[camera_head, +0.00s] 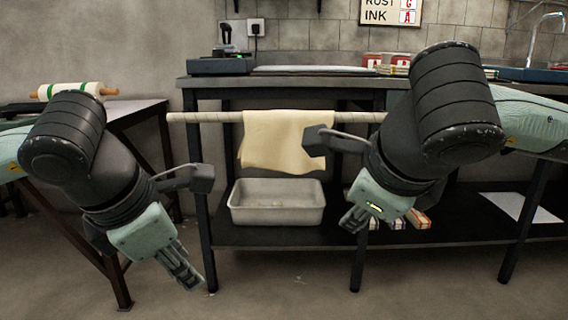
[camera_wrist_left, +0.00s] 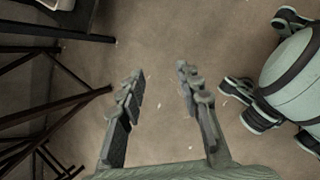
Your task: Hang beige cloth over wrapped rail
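The beige cloth (camera_head: 283,142) hangs draped over the wrapped rail (camera_head: 215,117) in the head view, in front of the dark workbench. Its lower edge hangs free and uneven above a pale tray, and its right side is partly hidden by my right arm. My left gripper (camera_head: 188,277) points down, low and left of the cloth, well apart from it. In the left wrist view its two fingers (camera_wrist_left: 160,92) are spread with only floor between them, so it is open and empty. My right gripper (camera_head: 352,219) is below and right of the cloth, apart from it; its finger gap is unclear.
A pale tray (camera_head: 277,216) stands on the workbench's lower shelf (camera_head: 330,236), with striped folded cloths (camera_head: 416,219) to its right. A side table (camera_head: 130,108) at left carries a rolling pin (camera_head: 72,90). The floor in front is clear.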

